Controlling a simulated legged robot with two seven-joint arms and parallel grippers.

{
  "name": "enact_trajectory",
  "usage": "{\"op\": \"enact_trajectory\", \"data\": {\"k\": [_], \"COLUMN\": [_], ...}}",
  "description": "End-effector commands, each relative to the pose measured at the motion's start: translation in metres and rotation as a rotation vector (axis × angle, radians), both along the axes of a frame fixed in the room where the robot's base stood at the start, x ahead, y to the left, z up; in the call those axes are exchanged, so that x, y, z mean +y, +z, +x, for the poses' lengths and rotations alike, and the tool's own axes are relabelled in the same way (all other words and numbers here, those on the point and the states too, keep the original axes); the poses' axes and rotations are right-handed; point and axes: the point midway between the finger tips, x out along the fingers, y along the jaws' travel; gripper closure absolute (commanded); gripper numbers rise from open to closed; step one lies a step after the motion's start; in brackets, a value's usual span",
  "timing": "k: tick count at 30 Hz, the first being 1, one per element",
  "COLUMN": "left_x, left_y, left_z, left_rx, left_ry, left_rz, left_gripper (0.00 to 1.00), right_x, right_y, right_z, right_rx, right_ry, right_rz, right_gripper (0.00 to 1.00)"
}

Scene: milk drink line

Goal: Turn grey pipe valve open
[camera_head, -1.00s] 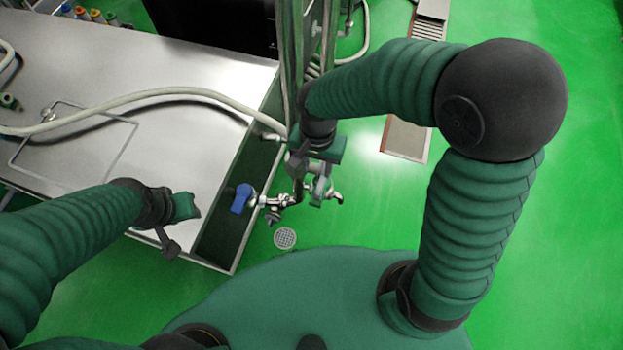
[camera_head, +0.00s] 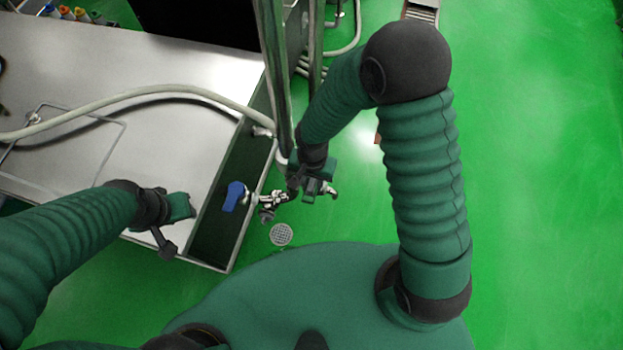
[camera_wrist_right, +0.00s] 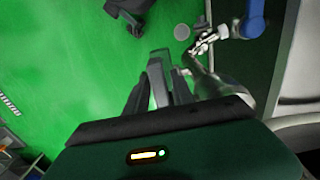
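The shiny grey pipe fittings (camera_head: 272,203) with the valve stick out from the front of the metal counter in the head view. They also show in the right wrist view (camera_wrist_right: 206,42). A blue handle (camera_head: 234,196) sits to their left. My right gripper (camera_head: 316,192) is just right of the fittings and hides part of the pipe. In the right wrist view its fingers (camera_wrist_right: 168,72) point up, with a grey pipe (camera_wrist_right: 222,88) close on their right. I cannot tell whether they touch it or how far they are open. My left gripper (camera_head: 180,222) hangs by the counter's front edge, its fingers unclear.
The steel counter (camera_head: 190,75) fills the left, with a pale hose (camera_head: 160,92) across it. Upright metal posts (camera_head: 276,60) stand beside my right forearm. A round drain (camera_head: 281,235) lies in the green floor (camera_head: 540,180), which is clear on the right.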

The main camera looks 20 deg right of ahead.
Motion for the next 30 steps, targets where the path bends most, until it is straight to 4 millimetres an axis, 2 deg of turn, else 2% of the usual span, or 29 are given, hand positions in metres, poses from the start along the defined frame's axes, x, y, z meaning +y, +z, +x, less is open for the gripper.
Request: {"op": "enact_trajectory", "data": {"k": [1,6,30], "left_x": [-0.0001,-0.0002,-0.0001], "left_y": [0.0001,0.0001,0.0], "left_z": [0.0,0.0,0.0], "left_rx": [0.0,0.0,0.0], "left_ry": [0.0,-0.001,0.0], "left_rz": [0.0,0.0,0.0], "left_gripper": [0.64,0.64,0.64], "right_x": [0.0001,0.0011,0.0022], "right_y": [0.0002,0.0004,0.0001], "right_z": [0.0,-0.0002,-0.0017], "right_rx": [0.0,0.001,0.004], "right_ry": [0.0,0.0,0.001], "right_rz": [0.0,-0.003,-0.002], "right_gripper": [0.78,1.0,1.0]}}
